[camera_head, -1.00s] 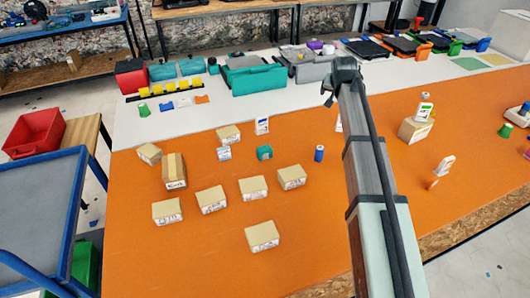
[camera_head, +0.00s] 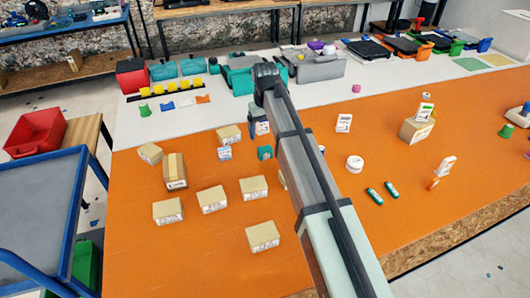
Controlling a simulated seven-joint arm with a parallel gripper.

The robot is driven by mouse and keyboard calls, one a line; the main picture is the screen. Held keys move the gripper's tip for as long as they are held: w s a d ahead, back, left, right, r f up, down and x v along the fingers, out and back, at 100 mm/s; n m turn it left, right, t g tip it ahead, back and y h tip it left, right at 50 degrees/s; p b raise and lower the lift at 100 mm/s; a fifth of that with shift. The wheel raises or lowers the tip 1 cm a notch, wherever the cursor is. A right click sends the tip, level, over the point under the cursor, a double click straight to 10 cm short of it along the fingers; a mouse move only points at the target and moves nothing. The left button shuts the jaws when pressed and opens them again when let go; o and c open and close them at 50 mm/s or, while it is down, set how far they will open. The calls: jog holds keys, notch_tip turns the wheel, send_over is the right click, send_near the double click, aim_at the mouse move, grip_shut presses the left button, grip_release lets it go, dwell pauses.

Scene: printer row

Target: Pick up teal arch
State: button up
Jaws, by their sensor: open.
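A small teal piece (camera_head: 264,153), which I take to be the teal arch, stands on the orange mat near the middle of the table. My arm passes close along its right side and may cover part of its edge. Its opening is too small to make out. My arm reaches up from the bottom right to a dark joint above and behind the teal piece.
Several cardboard boxes (camera_head: 254,187) stand left and in front. A white round tub (camera_head: 354,163) and green cylinders (camera_head: 374,196) lie to the right.

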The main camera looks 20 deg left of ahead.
aim_at(265, 148)
jog(key=shift+f, duration=5)
jog(key=c, duration=1.1)
